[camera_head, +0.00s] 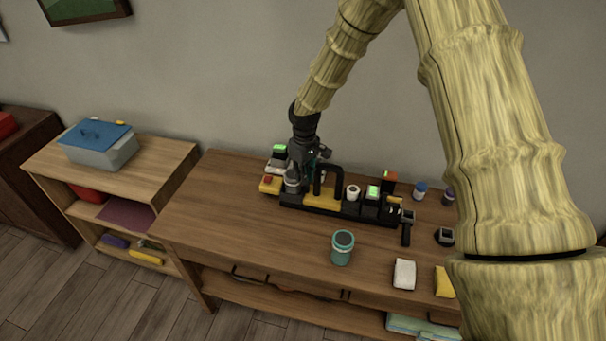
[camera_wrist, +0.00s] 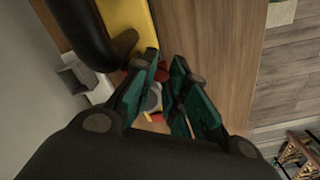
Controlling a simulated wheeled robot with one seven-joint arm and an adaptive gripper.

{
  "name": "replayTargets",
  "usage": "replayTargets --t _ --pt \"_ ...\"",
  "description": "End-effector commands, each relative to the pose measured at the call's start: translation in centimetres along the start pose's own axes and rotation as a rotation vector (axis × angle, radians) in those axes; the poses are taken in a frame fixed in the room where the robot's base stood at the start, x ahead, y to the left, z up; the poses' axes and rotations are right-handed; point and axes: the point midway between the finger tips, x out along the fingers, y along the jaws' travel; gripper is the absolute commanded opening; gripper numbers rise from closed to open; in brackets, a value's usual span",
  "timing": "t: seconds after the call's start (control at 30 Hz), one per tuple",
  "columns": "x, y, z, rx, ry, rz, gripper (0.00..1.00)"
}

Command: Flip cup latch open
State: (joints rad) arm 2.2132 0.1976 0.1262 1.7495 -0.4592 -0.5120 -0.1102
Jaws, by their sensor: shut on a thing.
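My gripper (camera_head: 293,176) is at the left end of a black-and-yellow device (camera_head: 322,201) on the wooden table. In the wrist view, my gripper's teal fingers (camera_wrist: 166,66) close around a small dark-red part (camera_wrist: 161,75), which I take for the latch; the fingers partly hide it. A round grey-white piece (camera_wrist: 153,99), perhaps the cup, shows between the fingers. I cannot tell whether the latch is open or shut.
A black handle (camera_head: 328,172) rises from the device just right of my gripper. A white roll (camera_head: 352,193) and small blocks sit farther right. A white cloth (camera_head: 404,274) and a yellow item (camera_head: 444,282) lie at the front right. The table's left part is clear.

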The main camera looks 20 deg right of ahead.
Motion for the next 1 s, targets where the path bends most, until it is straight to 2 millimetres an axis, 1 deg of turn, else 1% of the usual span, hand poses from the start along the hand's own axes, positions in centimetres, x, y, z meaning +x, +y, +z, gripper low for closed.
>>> replayTargets --t 0.3,0.8,0.83,0.9,0.93,1.0 --pt "0.02 0.24 0.41 -0.104 -0.001 0.0 0.0" --pt "0.0 0.34 0.46 -0.12 -0.001 0.0 0.0" --pt "0.0 0.34 0.46 -0.12 -0.001 0.0 0.18" --pt "0.0 0.33 0.45 -0.12 -0.001 0.0 0.31" --pt "0.0 0.33 0.45 -0.12 -0.001 0.0 0.36" --pt "0.0 0.31 0.43 -0.12 -0.001 0.0 0.38"
